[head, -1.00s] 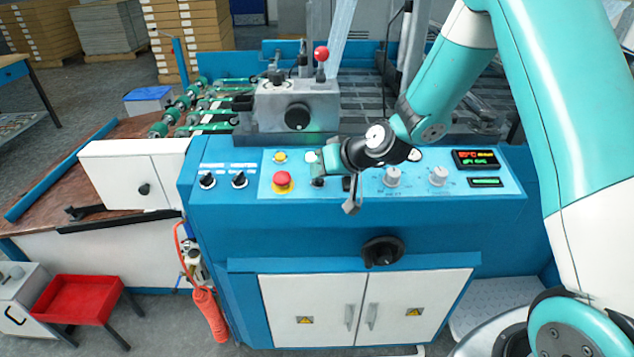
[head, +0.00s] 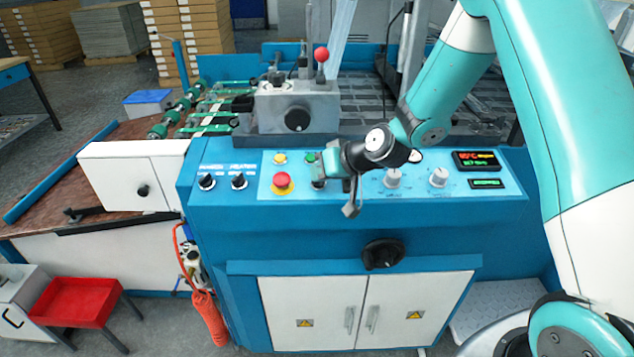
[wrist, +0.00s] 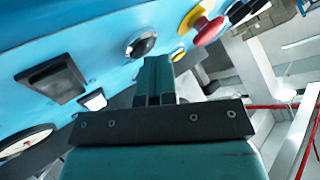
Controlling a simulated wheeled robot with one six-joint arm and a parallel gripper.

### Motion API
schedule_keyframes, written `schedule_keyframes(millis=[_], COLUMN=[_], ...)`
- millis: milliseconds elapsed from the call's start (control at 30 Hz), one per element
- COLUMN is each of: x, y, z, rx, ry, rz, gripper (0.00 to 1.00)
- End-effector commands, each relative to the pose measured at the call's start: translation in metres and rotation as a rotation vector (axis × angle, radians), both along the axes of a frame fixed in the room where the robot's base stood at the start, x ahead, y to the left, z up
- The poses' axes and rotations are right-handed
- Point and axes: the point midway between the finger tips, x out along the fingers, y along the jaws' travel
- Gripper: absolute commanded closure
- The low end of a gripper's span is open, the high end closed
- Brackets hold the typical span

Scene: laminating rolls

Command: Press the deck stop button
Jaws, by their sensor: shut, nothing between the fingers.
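The blue control panel (head: 365,183) carries a red mushroom button on a yellow base (head: 282,180), a small yellow button (head: 280,157), a green button (head: 310,157) and a black button (head: 318,184). I cannot read which is the deck stop button. I see no clear contact with any button.
Two grey knobs (head: 393,178) and a lit display (head: 476,160) lie right of my gripper. Two black selector switches (head: 222,181) lie at the left. A metal block with a red-balled lever (head: 321,54) rises behind the panel.

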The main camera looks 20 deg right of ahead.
Motion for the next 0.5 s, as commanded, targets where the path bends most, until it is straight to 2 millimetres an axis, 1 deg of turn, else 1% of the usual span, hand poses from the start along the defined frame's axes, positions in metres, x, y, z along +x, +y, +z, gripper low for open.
schedule_keyframes(millis=[333,500], x=[-0.0002,-0.0012], y=[0.0,0.0003], z=[-0.0004,0.0065], rx=[0.0,0.0], ry=[0.001,0.0], rz=[0.0,0.0], gripper=[1.0,1.0])
